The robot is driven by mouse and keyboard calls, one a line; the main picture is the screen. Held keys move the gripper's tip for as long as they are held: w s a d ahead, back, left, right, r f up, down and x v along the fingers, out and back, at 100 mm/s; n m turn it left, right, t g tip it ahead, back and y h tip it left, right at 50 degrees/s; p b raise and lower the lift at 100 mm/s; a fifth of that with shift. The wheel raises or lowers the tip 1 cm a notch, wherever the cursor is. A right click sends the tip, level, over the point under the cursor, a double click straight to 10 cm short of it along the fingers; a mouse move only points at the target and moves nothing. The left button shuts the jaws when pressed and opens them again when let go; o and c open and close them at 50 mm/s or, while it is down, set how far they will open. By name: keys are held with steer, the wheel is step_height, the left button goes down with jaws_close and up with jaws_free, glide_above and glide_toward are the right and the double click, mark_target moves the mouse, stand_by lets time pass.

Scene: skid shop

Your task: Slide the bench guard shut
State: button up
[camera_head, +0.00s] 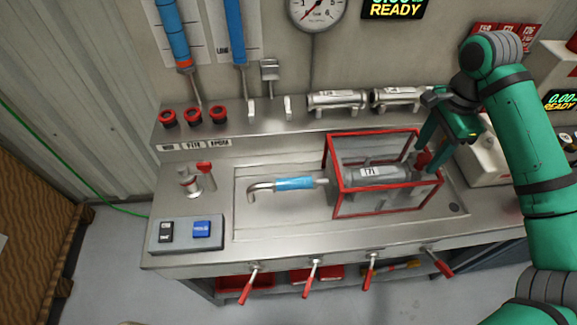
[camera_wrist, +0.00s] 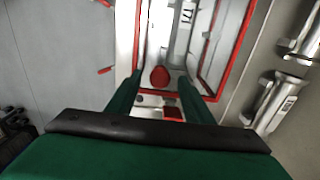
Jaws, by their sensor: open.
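The bench guard (camera_head: 338,186) is a clear box with a red frame on the steel bench. It stands over the right part of a metal cylinder (camera_head: 362,175); the cylinder's blue-sleeved left end (camera_head: 294,184) and bent pipe stick out uncovered to the left. A red knob (camera_head: 422,160) is at the guard's right end. My gripper (camera_head: 428,163) is open at that end. In the wrist view, the red knob (camera_wrist: 159,77) lies between the two spread fingertips, and no firm contact shows. The guard's red frame (camera_wrist: 229,52) runs beyond it.
A steel shelf (camera_head: 235,120) behind holds red rings and two metal cylinders (camera_head: 337,100). A button box (camera_head: 186,233) sits at the front left, with a red-handled valve (camera_head: 204,168) behind it. Red-handled levers (camera_head: 312,275) hang along the front edge.

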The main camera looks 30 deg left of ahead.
steer(key=shift+r, duration=2.9)
